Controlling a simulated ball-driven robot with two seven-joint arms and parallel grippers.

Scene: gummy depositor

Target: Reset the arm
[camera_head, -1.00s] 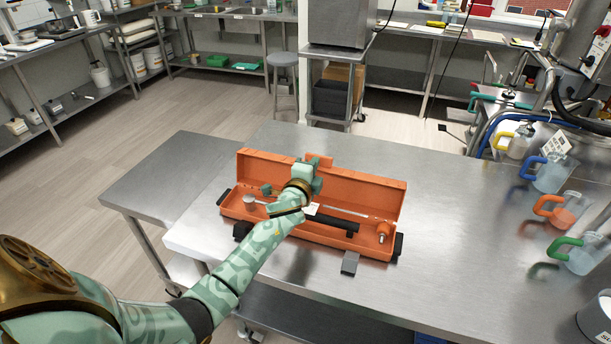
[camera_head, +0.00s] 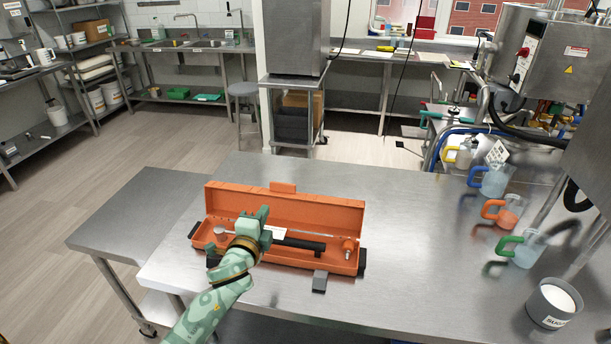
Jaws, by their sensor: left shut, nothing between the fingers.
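My left arm comes in from the lower left, green and patterned with a brass-coloured wrist ring. My left gripper (camera_head: 262,217) is above the open orange case (camera_head: 330,210) on the steel table. It is shut and holds nothing. The arm and gripper hide part of the case's inside. My right gripper is not in view.
Jugs with blue (camera_head: 493,181), orange (camera_head: 505,211) and green (camera_head: 524,248) handles stand along the table's right side. A grey tub of white sugar (camera_head: 552,303) is at the lower right. The table (camera_head: 420,240) is clear between case and jugs. A lower side table (camera_head: 140,215) adjoins at left.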

